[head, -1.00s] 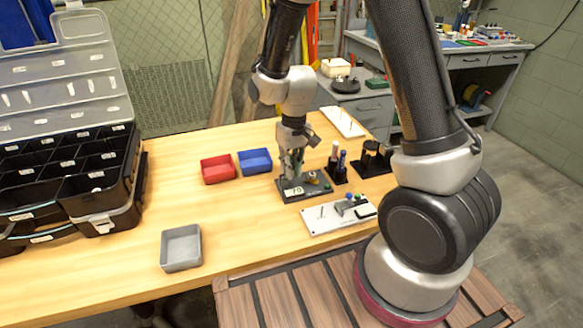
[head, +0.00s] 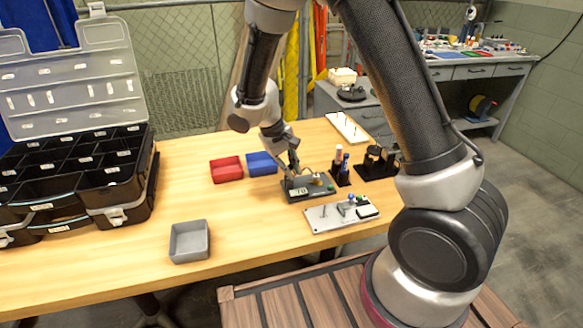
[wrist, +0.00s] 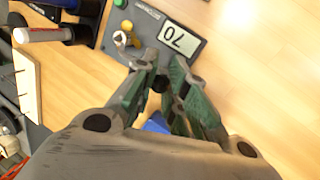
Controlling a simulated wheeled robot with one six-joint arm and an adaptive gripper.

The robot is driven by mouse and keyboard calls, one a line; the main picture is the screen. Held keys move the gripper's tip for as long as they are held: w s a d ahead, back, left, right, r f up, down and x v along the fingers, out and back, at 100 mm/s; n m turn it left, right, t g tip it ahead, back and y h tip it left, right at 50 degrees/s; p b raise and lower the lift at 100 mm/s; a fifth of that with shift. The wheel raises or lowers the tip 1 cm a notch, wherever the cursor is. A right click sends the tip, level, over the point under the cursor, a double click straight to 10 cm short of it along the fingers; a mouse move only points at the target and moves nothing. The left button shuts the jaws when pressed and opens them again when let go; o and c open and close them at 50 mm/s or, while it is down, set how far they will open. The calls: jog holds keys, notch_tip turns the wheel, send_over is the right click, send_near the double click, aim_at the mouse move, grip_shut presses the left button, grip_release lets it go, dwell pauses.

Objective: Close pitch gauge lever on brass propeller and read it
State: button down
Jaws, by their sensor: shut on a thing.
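The pitch gauge (head: 318,191) is a dark base on the wooden table, and it also shows in the wrist view (wrist: 118,18). Its pale display (wrist: 180,41) appears to read 70. The small brass propeller (wrist: 126,36) sits on the gauge beside the display. My gripper (wrist: 167,66) is at the gauge's edge, with its green-padded fingers close together. It is shut on the pitch gauge lever, which the fingers mostly hide. In the head view my gripper (head: 293,172) leans over the gauge's left end.
A red bin (head: 226,170) and a blue bin (head: 262,163) stand left of the gauge. A light plate with small parts (head: 330,217) lies in front. A dark holder (head: 341,176) stands to the right. A grey tray (head: 189,242) is at front left, with clear table around it.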

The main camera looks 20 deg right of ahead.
jog(key=shift+s, duration=0.1)
jog(key=c, duration=1.4)
grip_release()
jog(key=shift+o, duration=0.2)
jog(key=v, duration=1.2)
